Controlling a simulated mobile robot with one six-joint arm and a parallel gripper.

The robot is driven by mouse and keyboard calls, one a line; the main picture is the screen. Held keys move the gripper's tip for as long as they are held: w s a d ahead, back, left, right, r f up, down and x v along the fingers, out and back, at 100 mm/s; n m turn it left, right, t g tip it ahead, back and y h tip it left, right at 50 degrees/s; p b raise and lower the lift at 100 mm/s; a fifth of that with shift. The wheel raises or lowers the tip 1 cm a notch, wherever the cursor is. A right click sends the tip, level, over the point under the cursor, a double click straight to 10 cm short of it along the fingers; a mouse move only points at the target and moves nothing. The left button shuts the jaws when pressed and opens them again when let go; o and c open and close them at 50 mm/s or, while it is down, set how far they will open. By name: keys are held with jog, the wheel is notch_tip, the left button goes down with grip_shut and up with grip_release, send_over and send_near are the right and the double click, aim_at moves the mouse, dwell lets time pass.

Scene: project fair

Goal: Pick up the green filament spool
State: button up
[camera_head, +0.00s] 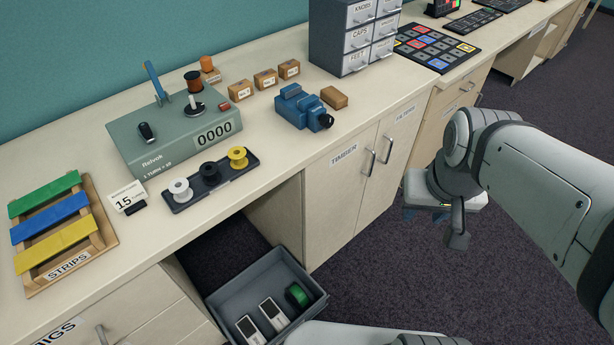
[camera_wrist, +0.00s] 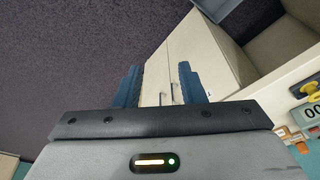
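The green filament spool (camera_head: 298,295) lies in a grey open bin (camera_head: 228,296) low under the counter, at the bottom of the head view. It sits at the bin's right side, beside two white-and-dark boxes. My gripper (camera_wrist: 160,68) is open and empty in the wrist view, its two dark blue fingers well apart. In the head view it hangs in front of the cupboards, to the right of the bin and clear of the spool. The spool does not show in the wrist view.
White (camera_head: 179,190), black (camera_head: 210,173) and yellow (camera_head: 238,158) spools stand on a dark tray (camera_head: 222,183) on the counter. A green-grey winder box (camera_head: 170,135) is behind them. Cupboards (camera_head: 345,190) and the counter's edge rise beside the bin. Dark carpet (camera_head: 360,285) is open to its right.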

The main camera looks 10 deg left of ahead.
aim_at(299, 292)
jog(key=shift+d+r, duration=0.1)
jog(key=shift+d, duration=0.05)
